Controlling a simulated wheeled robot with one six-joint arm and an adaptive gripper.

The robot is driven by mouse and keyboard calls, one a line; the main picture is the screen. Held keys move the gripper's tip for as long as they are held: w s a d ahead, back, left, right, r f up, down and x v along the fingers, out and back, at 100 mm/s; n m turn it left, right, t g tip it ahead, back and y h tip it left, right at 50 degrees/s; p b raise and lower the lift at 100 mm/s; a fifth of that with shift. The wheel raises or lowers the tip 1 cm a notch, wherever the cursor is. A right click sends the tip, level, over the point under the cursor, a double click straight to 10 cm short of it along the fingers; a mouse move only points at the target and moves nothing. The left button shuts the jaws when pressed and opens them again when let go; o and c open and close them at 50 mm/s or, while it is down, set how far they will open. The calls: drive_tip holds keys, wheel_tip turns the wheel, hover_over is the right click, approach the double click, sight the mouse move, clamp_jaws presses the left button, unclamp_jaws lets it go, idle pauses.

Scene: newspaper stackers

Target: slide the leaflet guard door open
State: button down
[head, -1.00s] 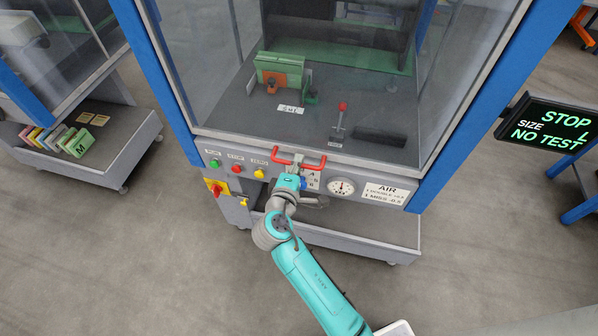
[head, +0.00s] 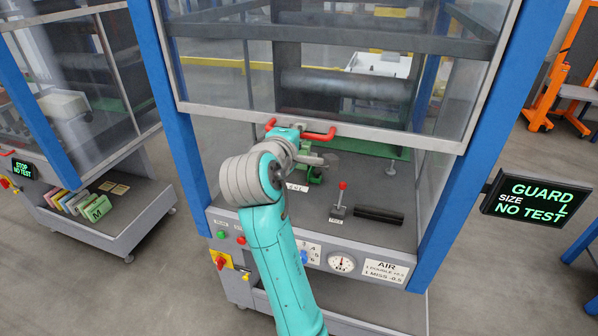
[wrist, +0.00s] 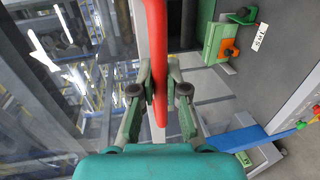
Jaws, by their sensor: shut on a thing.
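The guard door is a clear pane in a grey frame, and its bottom rail (head: 400,138) is raised well above the work deck (head: 285,225) in the head view. Its red bar handle (head: 320,136) sits on the rail. My gripper (head: 300,150) is at the handle, with the arm reaching up from below and hiding part of the deck. In the wrist view my gripper (wrist: 159,88) is shut on the red handle (wrist: 157,35), one finger on each side of the bar.
The display (head: 537,198) reads GUARD, SIZE L, NO TEST. On the deck stand a red-knobbed lever (head: 340,203) and a black block (head: 379,214). Blue posts (head: 176,120) flank the opening. A neighbouring machine with coloured leaflets (head: 80,201) stands at left.

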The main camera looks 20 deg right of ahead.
wheel_tip(320, 180, up, 11)
drive_tip(key=shift+r, duration=0.2)
idle(0.3)
drive_tip(key=c, duration=1.2)
unclamp_jaws()
drive_tip(key=shift+f, duration=0.1)
drive_tip(key=shift+a, duration=0.1)
drive_tip(key=v, duration=1.2)
